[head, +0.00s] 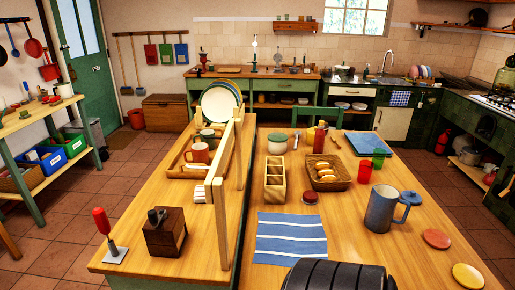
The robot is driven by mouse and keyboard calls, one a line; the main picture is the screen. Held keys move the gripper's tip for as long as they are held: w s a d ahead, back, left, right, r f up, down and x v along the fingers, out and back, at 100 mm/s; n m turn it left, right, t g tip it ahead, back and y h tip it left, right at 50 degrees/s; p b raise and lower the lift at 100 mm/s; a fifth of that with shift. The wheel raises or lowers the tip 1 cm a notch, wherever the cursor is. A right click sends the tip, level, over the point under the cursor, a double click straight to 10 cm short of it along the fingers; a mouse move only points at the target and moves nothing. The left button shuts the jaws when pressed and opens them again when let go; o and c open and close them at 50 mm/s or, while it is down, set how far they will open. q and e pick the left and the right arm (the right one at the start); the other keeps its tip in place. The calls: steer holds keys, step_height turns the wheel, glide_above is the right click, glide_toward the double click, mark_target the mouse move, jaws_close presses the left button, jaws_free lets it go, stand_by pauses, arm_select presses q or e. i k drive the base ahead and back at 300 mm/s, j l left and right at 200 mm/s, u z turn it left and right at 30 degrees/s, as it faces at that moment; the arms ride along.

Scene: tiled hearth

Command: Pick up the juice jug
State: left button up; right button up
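The juice jug is most likely the blue-grey jug (381,209), which stands upright on the right-hand wooden table (345,240) in the head view. Its handle side faces right, where a blue-grey mug-like rim (411,197) shows close against it. I cannot tell what is inside the jug. Nothing holds it. Neither of my grippers shows clearly in this view.
Near the jug are a red cup (365,171), a green cup (378,159), a bread basket (327,174), a wooden divided box (275,180), a striped cloth (290,240) and round coasters (436,239). A dark ribbed shape fills the bottom edge.

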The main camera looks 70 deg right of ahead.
mark_target(384, 198)
steer(key=z, duration=0.4)
steer(key=i+z, duration=0.15)
steer(key=z, duration=0.3)
steer(key=j+z, duration=0.1)
steer(key=z, duration=0.3)
steer(key=i+z, duration=0.1)
steer(key=z, duration=0.3)
steer(key=j+z, duration=0.15)
steer(key=z, duration=0.3)
